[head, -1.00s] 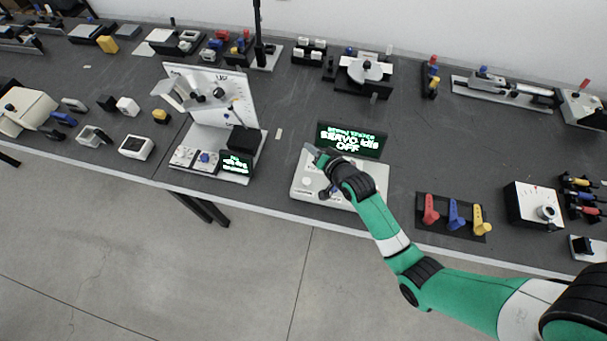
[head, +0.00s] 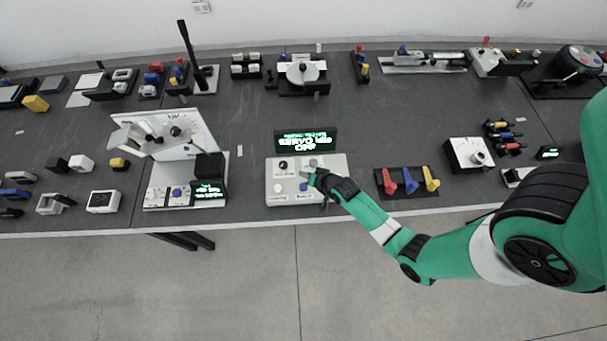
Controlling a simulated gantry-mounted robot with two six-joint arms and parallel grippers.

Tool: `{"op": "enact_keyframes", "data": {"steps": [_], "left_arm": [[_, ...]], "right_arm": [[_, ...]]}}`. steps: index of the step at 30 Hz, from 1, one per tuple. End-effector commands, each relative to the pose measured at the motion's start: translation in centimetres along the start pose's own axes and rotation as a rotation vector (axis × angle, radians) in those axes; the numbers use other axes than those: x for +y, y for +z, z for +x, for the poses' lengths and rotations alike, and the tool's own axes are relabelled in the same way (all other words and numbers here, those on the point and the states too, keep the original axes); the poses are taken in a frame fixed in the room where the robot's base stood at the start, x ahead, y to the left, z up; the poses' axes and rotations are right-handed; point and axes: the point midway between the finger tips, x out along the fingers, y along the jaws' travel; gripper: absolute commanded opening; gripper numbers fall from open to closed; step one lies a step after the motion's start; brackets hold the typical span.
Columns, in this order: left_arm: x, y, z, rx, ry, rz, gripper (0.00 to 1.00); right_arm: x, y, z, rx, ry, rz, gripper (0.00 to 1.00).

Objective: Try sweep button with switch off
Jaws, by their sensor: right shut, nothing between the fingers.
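The light grey control box (head: 270,172) stands near the table's front edge in the head view. On its top are a dark knob (head: 283,165), a white button (head: 278,188), a blue button (head: 304,187) and a small round reddish-grey part (head: 313,162). Their labels are too small to read, so I cannot tell which is the sweep button or the switch. The black display (head: 306,141) behind it shows green text, with OFF on its lowest line. My right gripper (head: 313,178) is shut and empty, over the box's right half. Whether it touches the box is unclear. My left gripper is not in view.
Three coloured levers (head: 407,182) stand right of the box. A white dial box (head: 467,154) is farther right. A white tilted-board station (head: 160,165) stands to the left, with a small display (head: 208,190).

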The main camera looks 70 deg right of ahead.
Motion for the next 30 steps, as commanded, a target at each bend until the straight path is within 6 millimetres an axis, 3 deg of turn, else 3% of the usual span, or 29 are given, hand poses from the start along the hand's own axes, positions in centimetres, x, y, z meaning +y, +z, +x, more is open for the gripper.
{"op": "enact_keyframes", "data": {"steps": [15,30], "left_arm": [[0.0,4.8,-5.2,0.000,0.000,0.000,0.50],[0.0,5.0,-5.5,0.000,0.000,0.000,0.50]], "right_arm": [[3.7,3.7,5.2,0.001,-0.001,0.000,0.00],[4.0,4.0,5.6,0.000,-0.001,0.000,0.00]]}}
